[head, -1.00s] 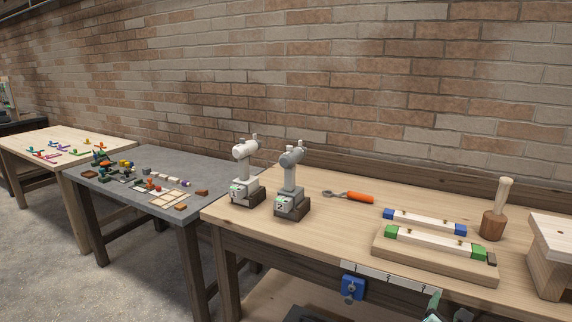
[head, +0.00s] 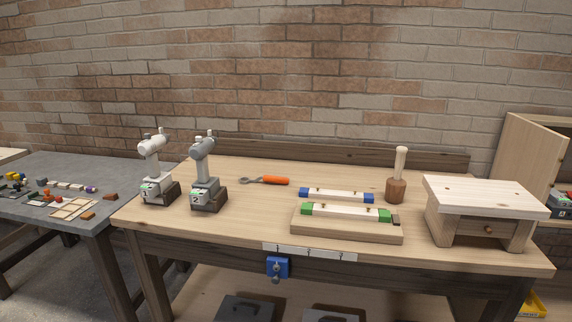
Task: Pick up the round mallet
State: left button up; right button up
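The round mallet (head: 396,189) stands upright on its head at the back right of the light wooden workbench (head: 245,224). Its head is a dark brown wooden cylinder and its pale handle (head: 400,161) points up. It is between the pieces with blue and green ends and the small wooden stool. Nothing covers it. Neither of my grippers shows in the head view.
A wooden stool (head: 485,196) with a drawer stands right of the mallet. Left of it are a blue-ended bar (head: 338,196), a green-ended bar (head: 346,211) on a wooden board, an orange-handled tool (head: 275,181) and two grey devices (head: 206,180). A blue vise (head: 278,267) hangs in front.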

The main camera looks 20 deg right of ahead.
aim_at(396, 186)
jog(key=z, duration=1.3)
jog(key=i+l+z, duration=0.3)
jog(key=i, duration=0.15)
